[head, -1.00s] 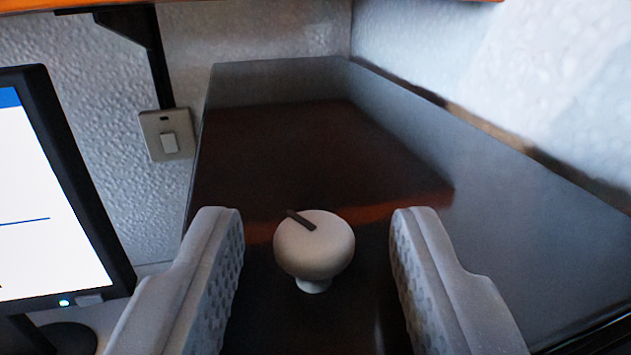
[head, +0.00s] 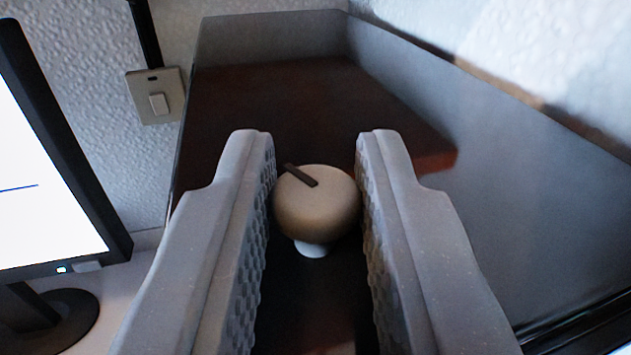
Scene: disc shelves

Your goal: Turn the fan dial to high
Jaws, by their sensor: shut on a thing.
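The fan dial (head: 318,208) is a round cream knob on a short pale stem, with a dark pointer mark on its top. The mark points to the upper left in the head view. The dial stands out from a dark glossy surface (head: 300,100). My gripper (head: 316,150) has its two grey textured fingers on either side of the dial, shut on it. The fingertips reach past the dial. No setting labels show around it.
A monitor (head: 40,160) on a dark stand is at the left. A wall switch (head: 157,98) is on the textured wall at the upper left. A pale wall (head: 560,60) runs behind the dark unit at the right.

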